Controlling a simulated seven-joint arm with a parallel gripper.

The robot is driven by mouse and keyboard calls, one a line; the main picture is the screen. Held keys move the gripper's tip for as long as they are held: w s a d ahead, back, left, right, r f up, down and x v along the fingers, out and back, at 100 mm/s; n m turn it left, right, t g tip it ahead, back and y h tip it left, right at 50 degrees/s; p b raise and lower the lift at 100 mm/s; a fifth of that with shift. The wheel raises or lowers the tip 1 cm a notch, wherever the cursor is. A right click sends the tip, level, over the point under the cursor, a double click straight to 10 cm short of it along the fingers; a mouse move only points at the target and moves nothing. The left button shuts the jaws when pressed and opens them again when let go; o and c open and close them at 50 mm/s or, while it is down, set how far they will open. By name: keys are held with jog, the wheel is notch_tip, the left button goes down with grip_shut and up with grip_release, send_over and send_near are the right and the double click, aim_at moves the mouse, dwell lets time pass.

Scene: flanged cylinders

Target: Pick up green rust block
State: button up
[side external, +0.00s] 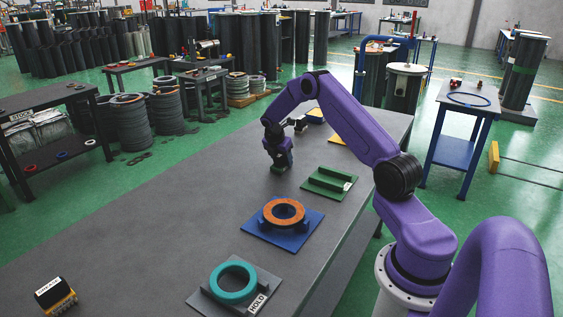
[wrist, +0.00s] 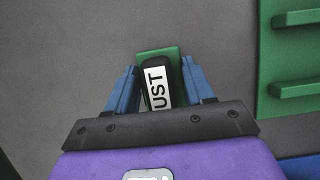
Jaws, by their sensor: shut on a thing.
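The green rust block (side external: 280,169) is at the far part of the grey table in the side view, directly under my gripper (side external: 278,158). In the wrist view the block (wrist: 174,52) shows a green edge, a black top and a white label reading "UST", its first letter hidden. My gripper (wrist: 160,68) has its blue fingers on either side of the block and is shut on it. Whether the block touches the table or is slightly lifted, I cannot tell.
A green railed plate (side external: 322,190) lies right of the block. Nearer are a blue plate (side external: 258,231) with an orange-brown ring and a grey "HOLD" plate (side external: 205,297) with a teal ring. A black-and-yellow block (side external: 55,298) sits front left. The table's left middle is clear.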

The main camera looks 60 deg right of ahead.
jog(key=shift+r, duration=0.15)
jog(key=shift+r, duration=0.2)
notch_tip(320, 180, up, 3)
jog(key=shift+s+a, duration=0.15)
jog(key=s+a+r, duration=0.7)
jog(key=s+r, duration=0.2)
jog(key=s, duration=0.2)
jog(key=shift+s+a+r, duration=0.15)
jog(key=shift+a, duration=0.1)
